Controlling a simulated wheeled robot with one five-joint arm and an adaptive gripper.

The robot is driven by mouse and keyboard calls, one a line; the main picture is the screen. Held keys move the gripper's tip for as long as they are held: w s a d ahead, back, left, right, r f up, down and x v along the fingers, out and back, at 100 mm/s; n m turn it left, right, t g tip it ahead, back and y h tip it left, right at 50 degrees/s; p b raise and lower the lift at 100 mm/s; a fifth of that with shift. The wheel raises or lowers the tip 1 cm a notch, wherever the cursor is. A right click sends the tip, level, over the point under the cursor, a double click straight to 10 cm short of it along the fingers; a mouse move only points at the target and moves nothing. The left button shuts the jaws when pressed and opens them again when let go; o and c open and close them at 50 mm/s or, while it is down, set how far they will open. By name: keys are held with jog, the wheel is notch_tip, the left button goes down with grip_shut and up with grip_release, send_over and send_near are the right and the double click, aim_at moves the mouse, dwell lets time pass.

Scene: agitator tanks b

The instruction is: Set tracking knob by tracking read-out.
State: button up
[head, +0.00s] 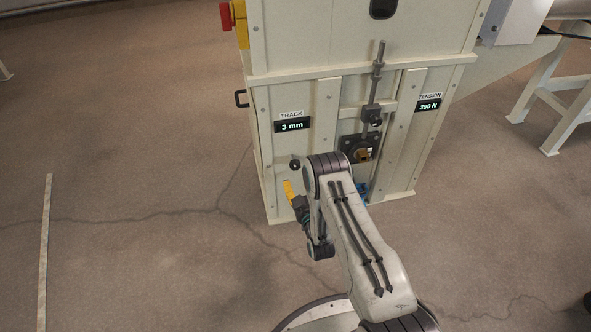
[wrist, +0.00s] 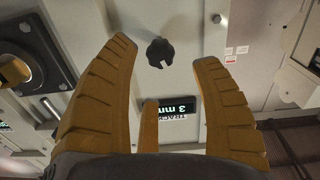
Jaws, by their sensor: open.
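The tracking knob (head: 295,164) is a small dark knob on the cream cabinet's front, below the tracking read-out (head: 292,126), which shows "3 mm" under a TRACK label. In the wrist view the knob (wrist: 160,53) has lobes and a light mark, and the read-out (wrist: 177,108) appears upside down, partly covered by a finger. My gripper (head: 289,188) is open and empty, with yellow-brown fingers just below the knob in the head view. In the wrist view the knob appears between the spread fingertips, with no visible contact; the exact distance to it is unclear.
A tension read-out (head: 428,105) shows "390 N" at the right. A threaded rod (head: 378,70) and a dark square flange with a brass centre (head: 358,150) sit right of the knob. A red button (head: 226,16) is at upper left. The floor left of the cabinet is clear.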

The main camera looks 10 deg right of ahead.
aim_at(296, 169)
jog(key=shift+w+b, duration=1.35)
jog(key=shift+w, duration=2.05)
jog(key=shift+o, duration=0.3)
jog(key=c, duration=1.2)
